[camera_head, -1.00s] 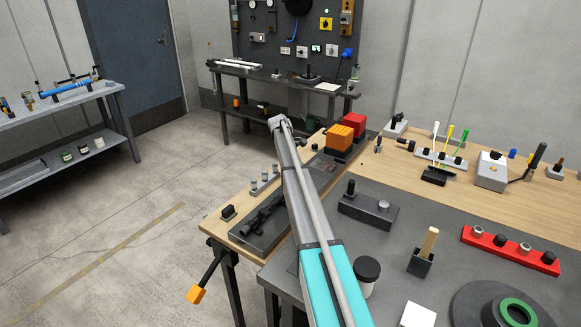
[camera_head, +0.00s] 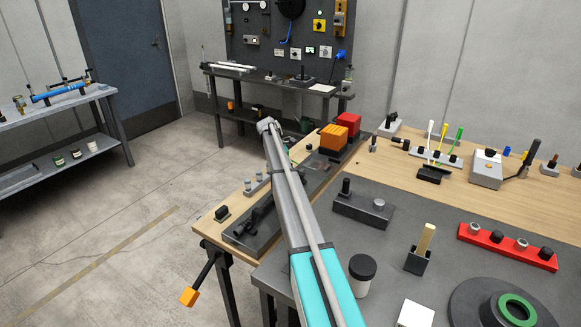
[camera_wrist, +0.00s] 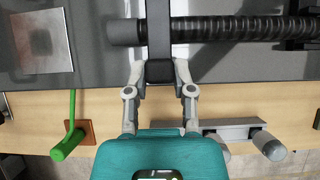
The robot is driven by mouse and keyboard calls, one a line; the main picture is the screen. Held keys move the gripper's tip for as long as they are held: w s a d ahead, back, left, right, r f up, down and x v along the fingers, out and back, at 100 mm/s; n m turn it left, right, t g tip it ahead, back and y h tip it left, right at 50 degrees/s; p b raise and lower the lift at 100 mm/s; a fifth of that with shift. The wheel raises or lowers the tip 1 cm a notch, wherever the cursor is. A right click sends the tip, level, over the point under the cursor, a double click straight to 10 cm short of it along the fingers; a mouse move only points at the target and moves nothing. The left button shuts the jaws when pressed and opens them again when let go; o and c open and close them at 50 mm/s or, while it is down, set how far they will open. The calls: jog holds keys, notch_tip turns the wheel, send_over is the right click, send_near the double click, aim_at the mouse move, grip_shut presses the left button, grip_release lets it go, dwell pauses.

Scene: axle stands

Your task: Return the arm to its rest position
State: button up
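My arm (camera_head: 292,205) reaches from the bottom centre of the head view to a raised joint at the bench's left side. My gripper is hidden in that view. In the wrist view my gripper (camera_wrist: 160,75) has its two fingers on either side of a small dark block (camera_wrist: 160,71). A grey upright strip (camera_wrist: 158,25) runs up from this block and crosses a dark ribbed shaft (camera_wrist: 235,28). I cannot tell whether the fingers touch the block or stand clear of it.
In the wrist view a green rod (camera_wrist: 68,143) and a grey pegged bar (camera_wrist: 235,130) stand close on either side.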

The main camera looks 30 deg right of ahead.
jog(key=o, duration=0.4)
jog(key=shift+w+f, duration=0.15)
jog(key=shift+w, duration=0.1)
jog(key=shift+s, duration=0.1)
jog(key=shift+s, duration=0.1)
